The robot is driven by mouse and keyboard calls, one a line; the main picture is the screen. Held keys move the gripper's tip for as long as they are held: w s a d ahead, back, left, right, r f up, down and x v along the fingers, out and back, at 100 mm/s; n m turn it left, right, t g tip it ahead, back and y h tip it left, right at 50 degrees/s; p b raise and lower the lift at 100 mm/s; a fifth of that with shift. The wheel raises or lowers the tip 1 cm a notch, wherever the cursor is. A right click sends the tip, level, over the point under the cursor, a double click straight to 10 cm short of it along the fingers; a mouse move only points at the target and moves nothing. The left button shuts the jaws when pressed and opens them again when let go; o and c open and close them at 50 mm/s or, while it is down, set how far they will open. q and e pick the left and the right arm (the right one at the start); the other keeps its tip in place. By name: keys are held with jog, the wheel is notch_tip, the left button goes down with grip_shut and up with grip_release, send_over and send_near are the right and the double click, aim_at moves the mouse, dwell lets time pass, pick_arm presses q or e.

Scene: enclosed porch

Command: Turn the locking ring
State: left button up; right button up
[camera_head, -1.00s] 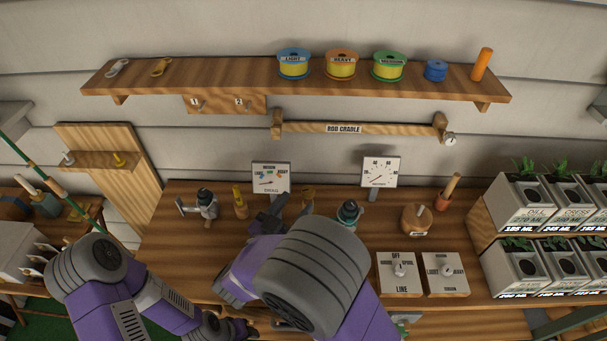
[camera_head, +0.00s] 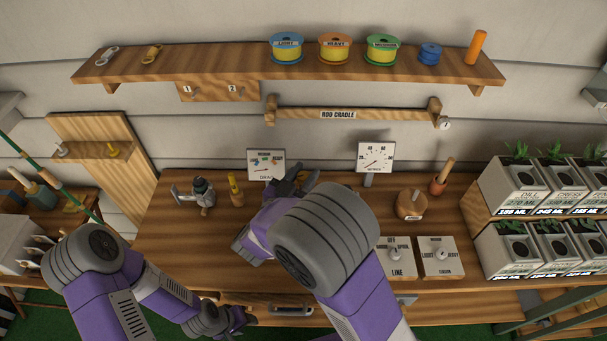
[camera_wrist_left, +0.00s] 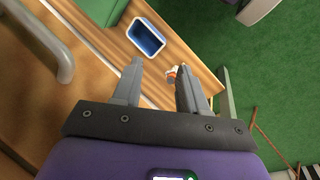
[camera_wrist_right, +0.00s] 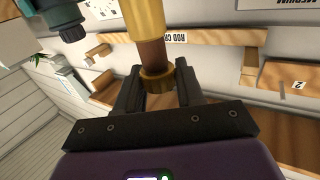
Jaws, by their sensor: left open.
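A gold cylinder (camera_wrist_right: 147,22) with a brown band and a gold ring (camera_wrist_right: 157,80) at its end stands out in the right wrist view. My right gripper (camera_wrist_right: 158,85) has its fingers apart, one on each side of that ring; whether they touch it is unclear. In the head view my right gripper (camera_head: 303,180) is over the middle of the bench, and my arm hides what it faces. My left gripper (camera_wrist_left: 158,70) is open and empty, low at the bench's front; its fingers are mostly hidden in the head view.
A teal-and-dark fitting (camera_wrist_right: 62,15) is close by in the right wrist view. On the bench (camera_head: 170,245) are a dark-topped fitting (camera_head: 203,192), a dial sign (camera_head: 375,157) and two knob panels (camera_head: 440,257). In the left wrist view are a grey handle (camera_wrist_left: 66,65) and a blue tray (camera_wrist_left: 146,37).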

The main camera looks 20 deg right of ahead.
jog(key=c, duration=0.3)
jog(key=shift+n+y, duration=0.3)
